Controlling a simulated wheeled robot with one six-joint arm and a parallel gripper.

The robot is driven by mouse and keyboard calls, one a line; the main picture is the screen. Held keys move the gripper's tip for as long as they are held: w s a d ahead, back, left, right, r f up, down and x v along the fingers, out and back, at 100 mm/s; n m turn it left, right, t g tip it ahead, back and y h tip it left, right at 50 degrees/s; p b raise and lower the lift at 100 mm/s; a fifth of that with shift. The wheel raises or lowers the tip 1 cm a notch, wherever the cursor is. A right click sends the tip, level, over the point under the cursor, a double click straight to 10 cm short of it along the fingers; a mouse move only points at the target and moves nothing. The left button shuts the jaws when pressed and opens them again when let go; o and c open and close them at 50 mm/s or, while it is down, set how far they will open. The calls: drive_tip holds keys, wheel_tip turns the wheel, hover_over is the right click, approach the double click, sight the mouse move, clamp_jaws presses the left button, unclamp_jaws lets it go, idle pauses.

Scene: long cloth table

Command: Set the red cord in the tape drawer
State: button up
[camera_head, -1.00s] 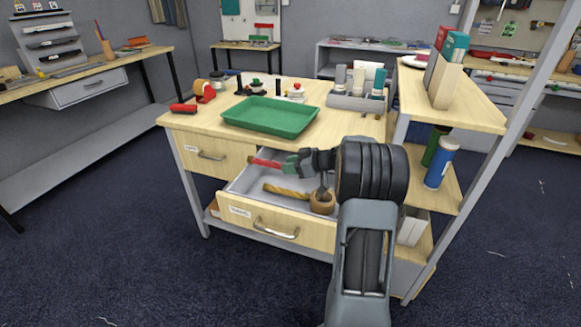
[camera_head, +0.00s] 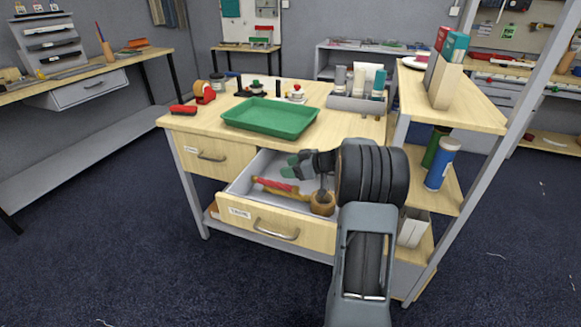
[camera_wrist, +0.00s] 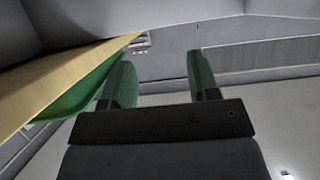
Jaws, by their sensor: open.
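The red cord (camera_head: 275,184) lies in the open lower drawer (camera_head: 318,236) of the wooden workbench, against or on a yellow-brown twisted piece (camera_head: 299,196); I cannot tell how much they overlap. The drawer's front label is too small to read surely. My gripper (camera_head: 288,168) is over the drawer, just above and behind the red cord, with its green fingers apart and empty. In the wrist view the two green fingers (camera_wrist: 161,72) stand apart with nothing between them.
A round brown roll (camera_head: 322,204) sits in the drawer at the right. The upper-left drawer (camera_head: 208,157) is shut. A green tray (camera_head: 270,117) and a grey organizer (camera_head: 355,103) are on the tabletop. A shelf post (camera_head: 480,165) stands at the right.

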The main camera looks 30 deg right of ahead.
drive_tip(key=shift+r+p, duration=0.9)
drive_tip(key=shift+p, duration=0.2)
drive_tip(key=f+b+v, duration=0.1)
drive_tip(key=v, duration=1)
drive_tip(key=s+a+m+g+h, duration=0.1)
drive_tip(key=s+a+g, duration=0.1)
drive_tip(key=a, duration=0.3)
drive_tip(key=s+a+m+g, duration=0.1)
drive_tip(key=s+a+g, duration=0.1)
drive_tip(key=a, duration=0.4)
drive_tip(key=s+a+f+m+g+h, duration=0.1)
drive_tip(key=s+a+g, duration=0.1)
drive_tip(key=a, duration=0.3)
drive_tip(key=shift+s+a+m+g+h, duration=0.15)
drive_tip(key=shift+s+m+g+h, duration=0.2)
drive_tip(key=shift+s, duration=0.25)
drive_tip(key=s+a+f+m+h, duration=0.2)
drive_tip(key=s+a+m+h, duration=0.3)
drive_tip(key=s, duration=0.6)
drive_tip(key=shift+s+a+f+h, duration=0.25)
drive_tip(key=shift+a+f+h, duration=0.1)
drive_tip(key=shift+a+h, duration=0.4)
